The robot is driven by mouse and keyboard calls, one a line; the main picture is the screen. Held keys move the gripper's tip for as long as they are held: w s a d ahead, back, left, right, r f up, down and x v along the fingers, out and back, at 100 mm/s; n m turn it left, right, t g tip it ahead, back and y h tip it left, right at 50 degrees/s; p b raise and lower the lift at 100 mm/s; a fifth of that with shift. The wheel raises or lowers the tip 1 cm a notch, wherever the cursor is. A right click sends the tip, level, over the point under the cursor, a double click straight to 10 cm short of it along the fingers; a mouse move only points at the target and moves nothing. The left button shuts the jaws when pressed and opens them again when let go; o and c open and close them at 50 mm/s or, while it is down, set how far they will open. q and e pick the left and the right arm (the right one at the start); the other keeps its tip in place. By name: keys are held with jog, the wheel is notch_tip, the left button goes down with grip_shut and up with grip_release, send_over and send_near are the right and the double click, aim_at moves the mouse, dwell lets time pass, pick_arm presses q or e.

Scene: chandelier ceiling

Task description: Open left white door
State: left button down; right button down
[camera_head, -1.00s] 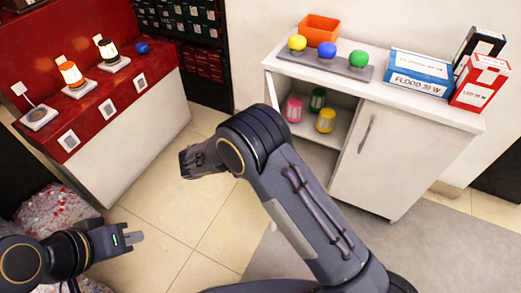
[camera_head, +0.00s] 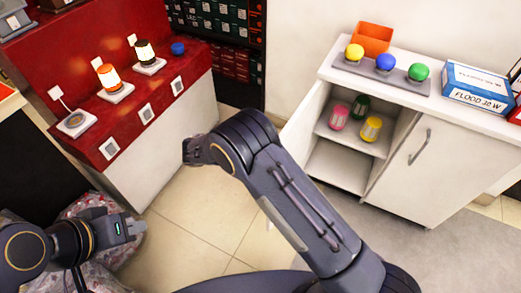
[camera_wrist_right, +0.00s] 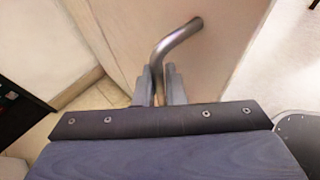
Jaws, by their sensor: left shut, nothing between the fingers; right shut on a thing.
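The left white door (camera_head: 303,117) of the white cabinet stands open, swung out to the left of the shelf opening. My right arm hides its lower part in the head view. In the right wrist view my right gripper (camera_wrist_right: 160,86) is shut on the curved metal handle (camera_wrist_right: 177,38) of the pale door panel (camera_wrist_right: 225,60). Its fingers cannot be made out in the head view. My left gripper (camera_head: 133,229) is shut and empty at the lower left, away from the cabinet.
The right cabinet door (camera_head: 440,165) is shut. Several coloured bulbs stand on the cabinet top and inner shelf (camera_head: 350,140). A red-topped counter (camera_head: 85,128) with lamps is at the left. Tiled floor (camera_head: 205,210) between counter and cabinet is clear.

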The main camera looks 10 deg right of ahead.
jog(key=shift+w, duration=0.15)
jog(key=shift+r, duration=0.1)
jog(key=c, duration=1.5)
grip_release()
jog(key=p+v, duration=0.1)
jog(key=v, duration=0.6)
jog(key=shift+a+r, duration=0.1)
jog(key=shift+a, duration=0.25)
